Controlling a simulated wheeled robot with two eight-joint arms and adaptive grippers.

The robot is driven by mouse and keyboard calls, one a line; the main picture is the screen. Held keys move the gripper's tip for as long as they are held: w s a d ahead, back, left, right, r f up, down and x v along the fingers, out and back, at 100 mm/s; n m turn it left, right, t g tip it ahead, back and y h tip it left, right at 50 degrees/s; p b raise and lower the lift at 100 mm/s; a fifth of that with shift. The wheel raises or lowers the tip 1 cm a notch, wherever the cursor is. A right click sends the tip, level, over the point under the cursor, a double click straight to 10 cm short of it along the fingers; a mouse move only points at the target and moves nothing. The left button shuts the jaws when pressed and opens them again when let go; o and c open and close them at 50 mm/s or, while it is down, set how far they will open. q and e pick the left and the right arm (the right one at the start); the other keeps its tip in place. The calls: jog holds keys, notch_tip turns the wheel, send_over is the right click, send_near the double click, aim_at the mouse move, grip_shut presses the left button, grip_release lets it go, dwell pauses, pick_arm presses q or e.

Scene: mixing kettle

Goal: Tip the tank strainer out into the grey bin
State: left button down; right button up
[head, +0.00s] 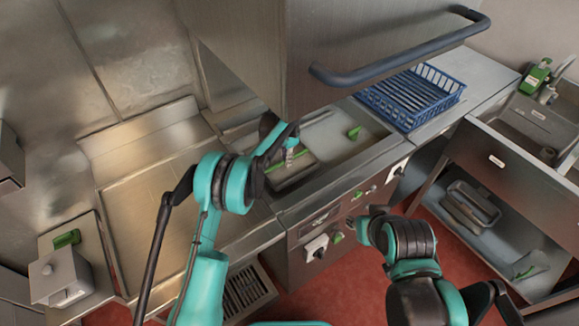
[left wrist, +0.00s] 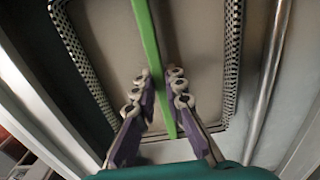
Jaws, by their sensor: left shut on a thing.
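The tank strainer (head: 293,175) sits low in the left part of the steel tank in the head view, partly hidden by my left arm. A green bar handle crosses it. In the left wrist view its perforated rim (left wrist: 232,60) frames a plain flat inside, and the green handle (left wrist: 147,42) runs between the fingers. My left gripper (head: 289,152) is shut on the handle; its purple fingers (left wrist: 158,105) show on either side of it. My right gripper (head: 357,226) is in front of the control panel, and its fingers are too small to read. A grey tub (head: 470,204), possibly the grey bin, is on the low shelf at right.
A blue basket (head: 412,96) stands on the counter right of the tank. A big steel lid or hood with a dark bar handle (head: 400,50) hangs above the tank. A small green item (head: 353,132) is at the tank's right side. A sink bench stands at right.

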pick_arm(q)
jog(key=shift+r+p, duration=0.85)
jog(key=shift+r, duration=0.95)
